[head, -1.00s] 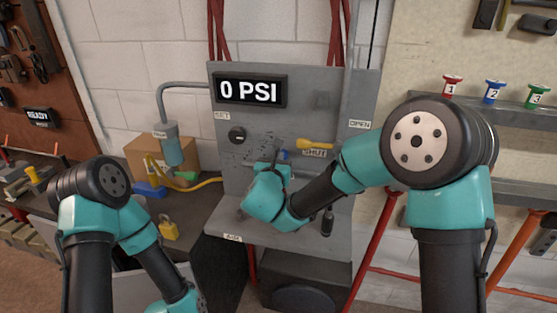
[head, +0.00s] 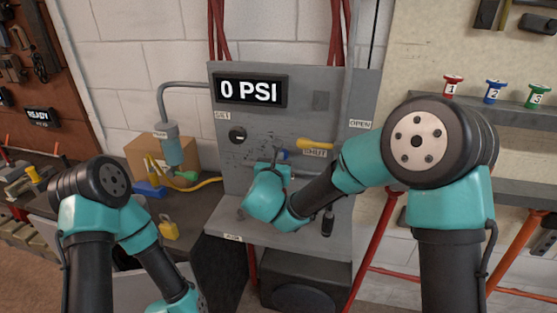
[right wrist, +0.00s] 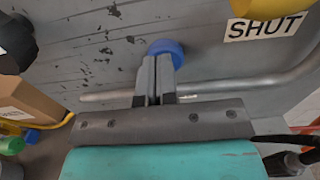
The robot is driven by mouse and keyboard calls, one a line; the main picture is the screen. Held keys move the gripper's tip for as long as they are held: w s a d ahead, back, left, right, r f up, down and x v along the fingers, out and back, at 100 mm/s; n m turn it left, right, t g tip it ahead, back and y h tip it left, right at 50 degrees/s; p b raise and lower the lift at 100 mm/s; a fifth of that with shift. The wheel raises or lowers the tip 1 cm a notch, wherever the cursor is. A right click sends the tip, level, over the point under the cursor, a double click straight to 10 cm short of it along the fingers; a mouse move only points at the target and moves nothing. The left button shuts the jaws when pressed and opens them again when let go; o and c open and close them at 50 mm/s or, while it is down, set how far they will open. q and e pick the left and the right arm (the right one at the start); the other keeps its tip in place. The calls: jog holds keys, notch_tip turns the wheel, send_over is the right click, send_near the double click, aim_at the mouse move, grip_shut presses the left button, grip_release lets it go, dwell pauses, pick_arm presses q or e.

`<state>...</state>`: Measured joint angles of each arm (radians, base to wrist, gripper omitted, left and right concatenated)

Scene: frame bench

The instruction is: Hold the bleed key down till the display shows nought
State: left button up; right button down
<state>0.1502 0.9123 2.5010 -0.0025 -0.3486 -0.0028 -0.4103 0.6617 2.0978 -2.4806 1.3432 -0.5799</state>
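The display (head: 249,91) on the grey panel (head: 300,120) reads 0 PSI. The blue round bleed key (right wrist: 165,47) sits on the panel face, left of the SHUT label; a bit of it shows in the head view (head: 283,155). My right gripper (right wrist: 158,62) has its two fingers together, with the tips against the lower part of the key. The fingers are not closed around it. In the head view my right gripper (head: 276,157) is in front of the panel, partly hidden by its own wrist. My left gripper is out of view below.
A yellow lever (head: 314,144) lies just right of the key, above the SHUT label. A black knob (head: 237,135) is at the left of the panel. A cardboard box (head: 150,150), a yellow padlock (head: 169,229) and a yellow hose stand left on the bench.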

jog(key=shift+w+d, duration=0.35)
jog(key=shift+d, duration=0.05)
jog(key=v, duration=1.5)
jog(key=shift+a, duration=0.35)
jog(key=shift+w+f, duration=0.1)
jog(key=shift+w, duration=0.05)
